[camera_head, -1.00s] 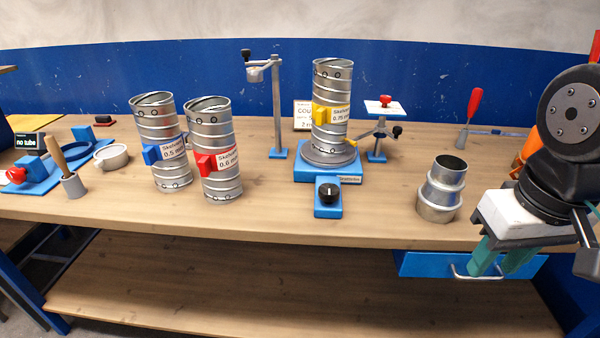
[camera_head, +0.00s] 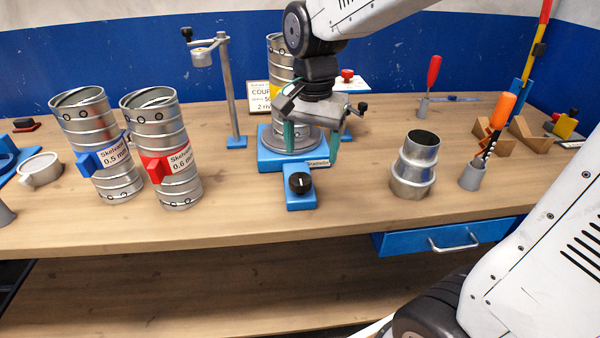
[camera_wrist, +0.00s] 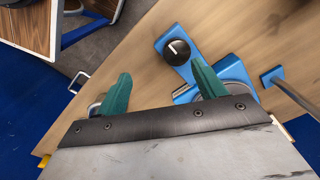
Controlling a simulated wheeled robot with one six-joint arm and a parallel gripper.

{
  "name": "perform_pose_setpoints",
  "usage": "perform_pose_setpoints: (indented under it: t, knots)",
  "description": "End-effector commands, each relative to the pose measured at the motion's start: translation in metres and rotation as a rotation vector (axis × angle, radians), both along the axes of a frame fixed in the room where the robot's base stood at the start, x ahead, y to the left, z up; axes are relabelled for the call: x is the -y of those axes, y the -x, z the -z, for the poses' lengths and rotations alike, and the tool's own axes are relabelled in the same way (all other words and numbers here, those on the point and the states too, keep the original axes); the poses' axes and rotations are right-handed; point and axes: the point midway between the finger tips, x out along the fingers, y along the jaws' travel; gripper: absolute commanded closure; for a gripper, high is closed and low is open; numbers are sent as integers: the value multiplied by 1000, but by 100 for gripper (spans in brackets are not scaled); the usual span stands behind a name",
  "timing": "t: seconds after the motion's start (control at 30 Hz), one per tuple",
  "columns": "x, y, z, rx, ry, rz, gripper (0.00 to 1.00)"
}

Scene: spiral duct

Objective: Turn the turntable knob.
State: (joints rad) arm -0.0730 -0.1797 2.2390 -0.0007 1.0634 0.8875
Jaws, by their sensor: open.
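The turntable knob (camera_head: 300,183) is a black round dial with a white pointer mark on a small blue box (camera_head: 300,201), in front of the turntable's blue base (camera_head: 270,158). In the wrist view the knob (camera_wrist: 177,52) lies above the right finger. My gripper (camera_head: 312,155) is open, with teal fingers pointing down above and behind the knob, in front of the turntable. The gripper also shows in the wrist view (camera_wrist: 160,90), with nothing held between its fingers. The duct with a yellow clamp (camera_head: 275,60) stands on the turntable, partly hidden by my arm.
Two spiral ducts, one with a blue clamp (camera_head: 92,162) and one with a red clamp (camera_head: 155,169), stand to the left. A metal reducer (camera_head: 415,165) stands right of the knob. A post stand (camera_head: 231,95) rises behind. The bench front near the knob is clear.

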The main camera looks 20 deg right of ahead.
Motion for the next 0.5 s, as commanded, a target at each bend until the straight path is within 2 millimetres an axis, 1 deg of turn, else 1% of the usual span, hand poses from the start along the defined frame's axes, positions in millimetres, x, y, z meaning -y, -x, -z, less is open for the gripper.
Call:
perform_pose_setpoints:
  t: [0.03, 0.1, 0.2, 0.37, 0.5]
  knots:
    - [-3, -13, 7, -11, 0, 48, 30]
    - [-5, -25, 13, -15, 0, 106, 30]
    - [-6, -34, 19, -19, -1, 156, 30]
    - [-6, -37, 35, -22, 0, 177, 30]
    - [-5, -36, 59, -24, 0, 176, 30]
